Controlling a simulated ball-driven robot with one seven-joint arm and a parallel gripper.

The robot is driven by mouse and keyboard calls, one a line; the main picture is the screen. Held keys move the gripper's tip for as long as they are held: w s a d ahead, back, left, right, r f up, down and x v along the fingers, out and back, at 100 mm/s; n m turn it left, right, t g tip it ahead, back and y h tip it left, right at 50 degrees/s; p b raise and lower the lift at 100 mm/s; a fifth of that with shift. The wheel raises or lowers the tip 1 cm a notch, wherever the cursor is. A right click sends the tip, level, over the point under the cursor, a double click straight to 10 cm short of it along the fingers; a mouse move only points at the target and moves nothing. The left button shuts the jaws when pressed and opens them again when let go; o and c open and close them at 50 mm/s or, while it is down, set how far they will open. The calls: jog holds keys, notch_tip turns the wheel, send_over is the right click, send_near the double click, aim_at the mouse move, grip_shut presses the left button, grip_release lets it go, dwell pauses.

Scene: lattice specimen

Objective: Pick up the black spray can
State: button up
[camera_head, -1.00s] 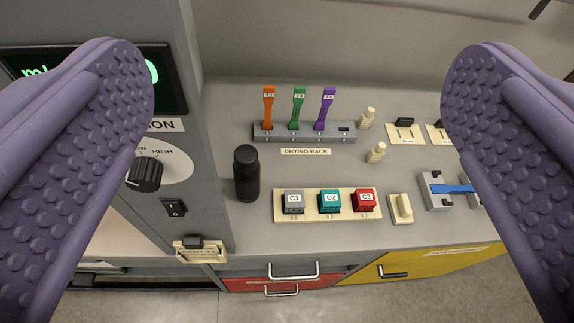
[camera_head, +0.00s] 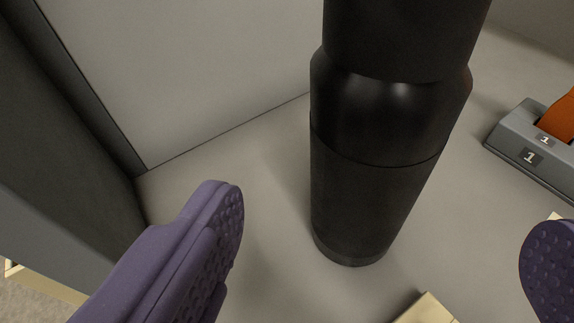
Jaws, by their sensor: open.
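The black spray can (camera_head: 375,165) stands upright on the grey counter, large in the middle of the view, its top cut off by the upper edge. My gripper (camera_head: 385,245) is open, with one purple padded finger at the lower left and the other at the right edge. The can stands between the two fingers in the picture, a little beyond their tips. There is a gap on both sides and neither finger appears to touch it.
A grey rack (camera_head: 535,150) marked 1, holding an orange piece (camera_head: 560,118), is at the right. A cream block (camera_head: 426,310) shows at the bottom, near the can's base. A dark grey cabinet (camera_head: 60,150) stands at the left. The counter (camera_head: 265,190) left of the can is bare.

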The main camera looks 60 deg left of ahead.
aim_at(383, 166)
jog(key=b+x, duration=0.3)
jog(key=x, duration=0.5)
jog(key=shift+r+b, duration=0.2)
jog(key=shift+b, duration=0.15)
jog(key=shift+d+r, duration=0.1)
jog(key=c, duration=1.4)
